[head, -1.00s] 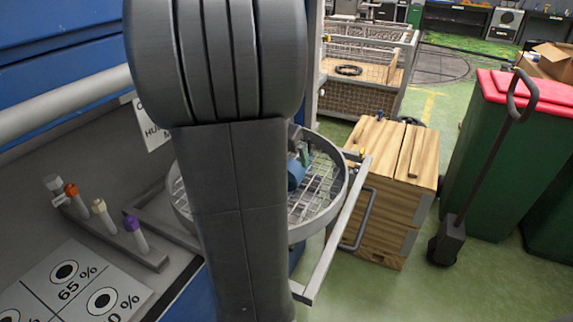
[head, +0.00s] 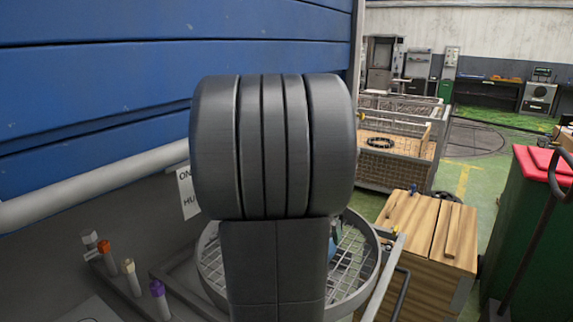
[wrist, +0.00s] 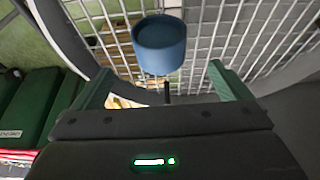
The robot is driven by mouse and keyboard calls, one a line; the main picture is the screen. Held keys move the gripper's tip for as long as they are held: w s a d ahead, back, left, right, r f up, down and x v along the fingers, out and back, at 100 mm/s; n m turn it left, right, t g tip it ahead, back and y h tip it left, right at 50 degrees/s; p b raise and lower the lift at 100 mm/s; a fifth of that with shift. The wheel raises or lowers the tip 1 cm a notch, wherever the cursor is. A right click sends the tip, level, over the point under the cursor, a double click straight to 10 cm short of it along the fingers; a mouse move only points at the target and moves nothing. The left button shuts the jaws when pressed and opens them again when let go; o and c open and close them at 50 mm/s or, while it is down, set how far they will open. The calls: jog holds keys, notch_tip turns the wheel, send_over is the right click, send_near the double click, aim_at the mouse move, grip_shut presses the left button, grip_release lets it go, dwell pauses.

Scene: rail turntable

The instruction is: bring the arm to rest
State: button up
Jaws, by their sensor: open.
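My gripper (wrist: 162,72) is open in the wrist view, its two green fingers spread apart with nothing between their pads. A blue cylinder (wrist: 159,46) lies ahead of the fingertips, over a wire mesh; I cannot tell the exact gap. In the head view, my dark grey arm stands in the middle and hides the gripper. Behind it is a round grey-rimmed mesh tray (head: 374,262), with a sliver of blue showing beside the arm.
A rack with several capped tubes (head: 130,278) stands at the left, below a grey pipe (head: 85,185) and blue panels (head: 170,60). Wooden crates (head: 425,235) and a green bin with a red lid (head: 530,220) stand at the right. Green floor (head: 485,185) shows between them.

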jog(key=x, duration=1)
jog(key=shift+f, duration=0.2)
jog(key=shift+r, duration=0.2)
jog(key=shift+b, duration=0.4)
